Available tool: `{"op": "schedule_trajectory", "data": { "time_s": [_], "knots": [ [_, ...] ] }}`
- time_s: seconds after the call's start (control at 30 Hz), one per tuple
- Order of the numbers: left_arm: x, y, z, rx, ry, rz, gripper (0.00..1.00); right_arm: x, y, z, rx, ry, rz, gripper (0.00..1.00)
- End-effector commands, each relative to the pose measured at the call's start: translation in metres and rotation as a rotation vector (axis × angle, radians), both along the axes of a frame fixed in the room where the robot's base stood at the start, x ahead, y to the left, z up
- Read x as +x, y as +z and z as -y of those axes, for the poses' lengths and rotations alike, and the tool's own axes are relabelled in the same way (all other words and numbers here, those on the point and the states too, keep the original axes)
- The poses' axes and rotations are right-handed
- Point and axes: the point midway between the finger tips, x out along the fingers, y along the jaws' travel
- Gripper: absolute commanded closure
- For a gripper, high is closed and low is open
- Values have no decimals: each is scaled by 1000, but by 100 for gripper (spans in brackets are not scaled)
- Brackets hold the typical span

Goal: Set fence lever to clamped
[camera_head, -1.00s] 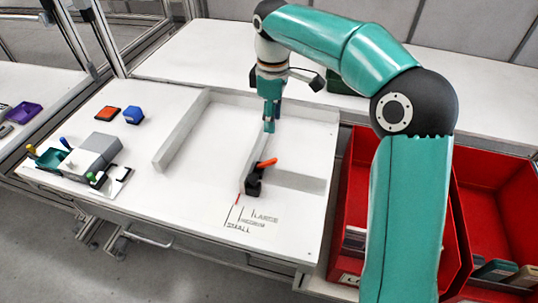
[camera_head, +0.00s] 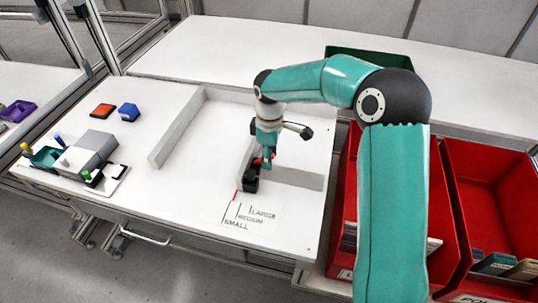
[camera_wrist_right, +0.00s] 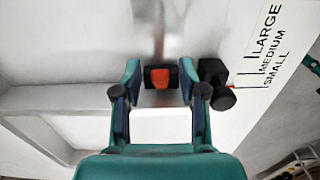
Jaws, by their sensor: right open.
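The fence lever is orange, and in the right wrist view its orange end (camera_wrist_right: 160,77) shows between my two fingertips. In the head view, my gripper hides most of the lever. The black clamp block (camera_head: 250,184) stands at the near end of the pale fence, beside the size marks; it also shows in the right wrist view (camera_wrist_right: 213,74), just right of the fingers. My right gripper (camera_head: 267,155) is open, pointing down over the lever, one finger on each side. I cannot tell whether the fingers touch it. My left gripper is not in view.
Printed SMALL, MEDIUM and LARGE marks (camera_head: 250,217) lie in front of the clamp block. Pale rails (camera_head: 178,125) border the work area. Red bins (camera_head: 345,210) stand to the right. A grey fixture (camera_head: 92,148) and orange and blue blocks lie left.

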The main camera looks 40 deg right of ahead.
Motion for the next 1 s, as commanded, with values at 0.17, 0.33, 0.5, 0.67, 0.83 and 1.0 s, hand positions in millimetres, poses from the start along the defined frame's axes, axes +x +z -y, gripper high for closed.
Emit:
{"op": "schedule_trajectory", "data": {
  "time_s": [0.17,0.33,0.5,0.67,0.83,1.0],
  "knots": [
    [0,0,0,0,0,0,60,0,0,0,0,-1,0,58],
    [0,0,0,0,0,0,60,0,0,0,1,-1,-1,78],
    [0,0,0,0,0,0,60,0,0,0,0,-1,0,100],
    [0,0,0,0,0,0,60,0,0,0,1,-1,1,100],
    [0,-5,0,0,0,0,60,-1,-2,1,12,-3,14,100],
    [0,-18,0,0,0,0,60,-3,-7,3,48,-5,60,100]
  ]
}}
